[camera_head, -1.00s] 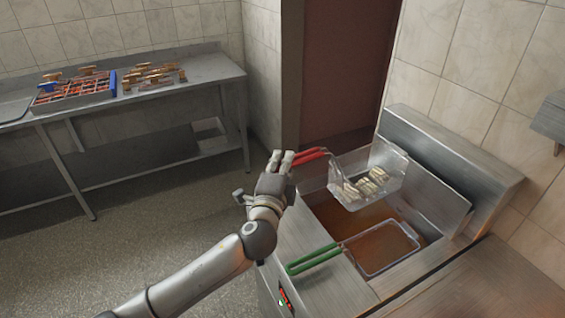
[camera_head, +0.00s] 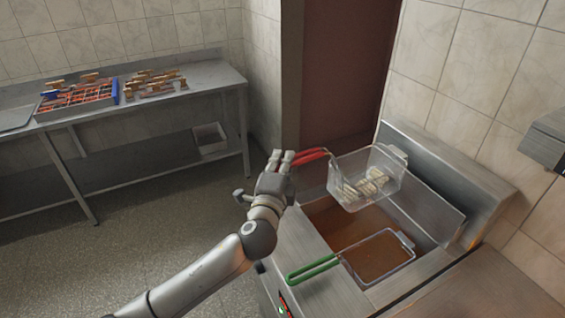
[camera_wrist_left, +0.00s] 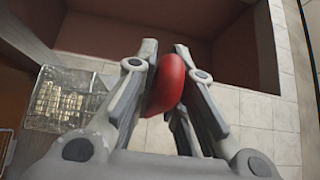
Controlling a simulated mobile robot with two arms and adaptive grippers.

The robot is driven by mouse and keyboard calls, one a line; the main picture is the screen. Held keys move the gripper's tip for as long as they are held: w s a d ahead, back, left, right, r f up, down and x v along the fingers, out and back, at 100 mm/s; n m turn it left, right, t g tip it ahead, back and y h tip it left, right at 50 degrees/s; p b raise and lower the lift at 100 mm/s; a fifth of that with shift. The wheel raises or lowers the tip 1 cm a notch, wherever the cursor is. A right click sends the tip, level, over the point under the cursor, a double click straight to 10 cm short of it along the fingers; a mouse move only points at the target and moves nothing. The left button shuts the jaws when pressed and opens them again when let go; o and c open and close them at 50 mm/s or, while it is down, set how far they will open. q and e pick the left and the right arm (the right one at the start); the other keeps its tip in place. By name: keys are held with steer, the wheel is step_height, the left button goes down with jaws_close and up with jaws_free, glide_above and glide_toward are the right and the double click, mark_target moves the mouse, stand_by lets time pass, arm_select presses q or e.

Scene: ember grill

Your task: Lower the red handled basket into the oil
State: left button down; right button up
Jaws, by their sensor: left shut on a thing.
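My left gripper (camera_head: 281,160) is shut on the red handle (camera_head: 312,155) of a wire basket (camera_head: 372,190). The red handle also shows between the fingers in the left wrist view (camera_wrist_left: 166,84). The basket holds several pale food pieces and hangs above the rear part of the fryer vat, apart from the brown oil (camera_head: 325,214). A second basket with a green handle (camera_head: 313,269) sits low in the front part of the vat. Its mesh (camera_head: 378,256) is at about oil level. My right gripper is not in view.
The steel fryer (camera_head: 325,293) has a raised back panel (camera_head: 450,165) behind the vat. A steel table (camera_head: 200,78) at the left bears a blue-edged tray (camera_head: 75,104) and several skewered or handled items. A white bin (camera_head: 209,138) stands on its lower shelf. Open floor lies between.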

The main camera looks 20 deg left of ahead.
arm_select(q)
steer(key=shift+s+a+r+p, duration=0.1)
steer(key=shift+s+a+p, duration=0.2)
steer(key=shift+s+a, duration=1.45)
